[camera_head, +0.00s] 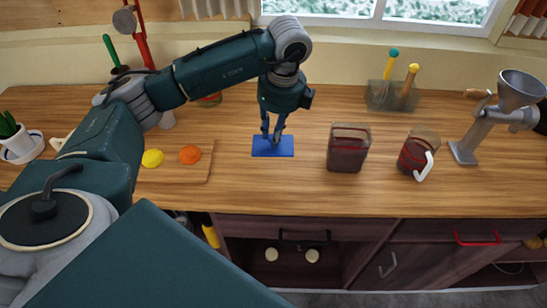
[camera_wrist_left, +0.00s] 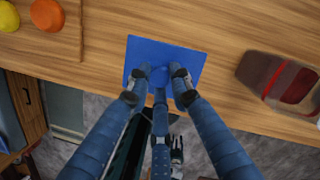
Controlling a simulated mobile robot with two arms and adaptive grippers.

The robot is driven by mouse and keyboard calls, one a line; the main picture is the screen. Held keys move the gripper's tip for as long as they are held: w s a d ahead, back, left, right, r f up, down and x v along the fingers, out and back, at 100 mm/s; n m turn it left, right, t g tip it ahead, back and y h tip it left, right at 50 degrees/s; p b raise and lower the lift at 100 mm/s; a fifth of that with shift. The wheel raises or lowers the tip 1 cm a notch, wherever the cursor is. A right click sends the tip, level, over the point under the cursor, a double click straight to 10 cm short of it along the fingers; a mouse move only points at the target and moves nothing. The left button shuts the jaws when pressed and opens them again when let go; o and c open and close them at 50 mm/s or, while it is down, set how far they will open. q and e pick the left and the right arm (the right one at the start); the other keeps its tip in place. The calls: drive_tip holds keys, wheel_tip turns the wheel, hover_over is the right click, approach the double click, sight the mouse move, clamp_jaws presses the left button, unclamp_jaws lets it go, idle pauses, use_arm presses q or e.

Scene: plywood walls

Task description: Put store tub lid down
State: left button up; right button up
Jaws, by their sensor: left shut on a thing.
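The flat blue tub lid (camera_head: 285,149) is in my left gripper (camera_head: 273,143), at the middle of the wooden counter. The left gripper points down and its fingers are closed on the lid's middle. In the left wrist view the lid (camera_wrist_left: 190,54) lies flat over the counter beneath the fingertips (camera_wrist_left: 160,76). I cannot tell whether it touches the wood. A squarish see-through tub with dark red-brown contents (camera_head: 347,155) stands just right of the lid, apart from it. My right gripper does not show.
A cutting board (camera_head: 178,174) with a lemon (camera_head: 152,158) and an orange (camera_head: 190,154) lies to the left. A red jug with a white handle (camera_head: 415,153) and a metal grinder (camera_head: 480,115) stand to the right. A utensil holder (camera_head: 388,97) is at the back. The counter's front edge is near.

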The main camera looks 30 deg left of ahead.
use_arm(q)
wheel_tip(320, 180, down, 10)
drive_tip(key=shift+f+p, duration=0.1)
drive_tip(key=shift+p, duration=1.15)
drive_tip(key=o, duration=0.9)
drive_tip(key=r+b, duration=0.1)
drive_tip(key=r, duration=0.2)
drive_tip(key=d+r+b, duration=0.1)
drive_tip(key=r, duration=0.3)
drive_tip(key=r+b, duration=0.2)
drive_tip(key=r, duration=0.1)
drive_tip(key=shift+s+d+r, duration=0.2)
drive_tip(key=shift+d, duration=0.15)
drive_tip(key=shift+s+r, duration=0.1)
drive_tip(key=shift+r, duration=0.65)
